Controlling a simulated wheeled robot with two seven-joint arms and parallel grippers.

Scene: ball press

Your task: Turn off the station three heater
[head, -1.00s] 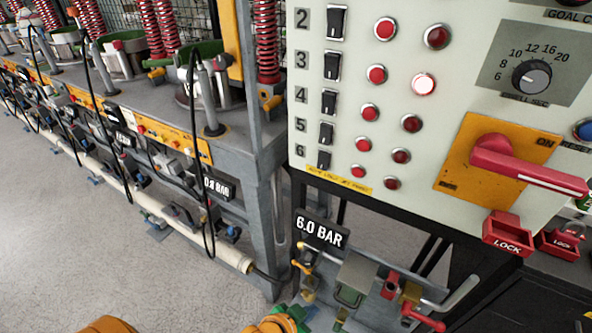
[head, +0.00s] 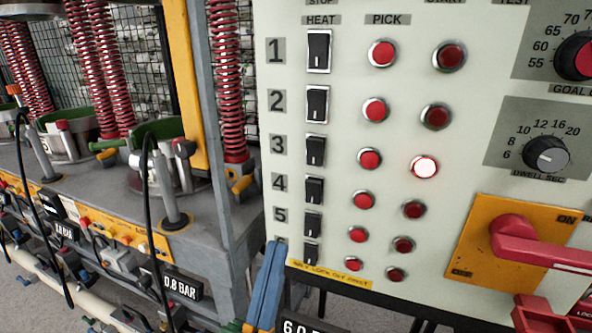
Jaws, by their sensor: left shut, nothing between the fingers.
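The station three heater switch (head: 316,151) is a black rocker in the HEAT column of the pale control panel (head: 470,60), beside the label 3. I cannot tell its on or off position. In its row are a dark red PICK button (head: 370,159) and a brightly lit red button (head: 424,167). My left gripper (head: 273,246), with blue fingers, is shut and empty at the panel's lower left edge. It is below and left of the switch, covering part of the label 6. Whether it touches the panel is unclear. My right gripper is not in view.
Other heater rockers sit closely above and below, such as the row two switch (head: 317,104) and row four switch (head: 314,190). A red handle (head: 530,250) juts out at the lower right. Red springs (head: 229,100) and a grey frame stand left of the panel.

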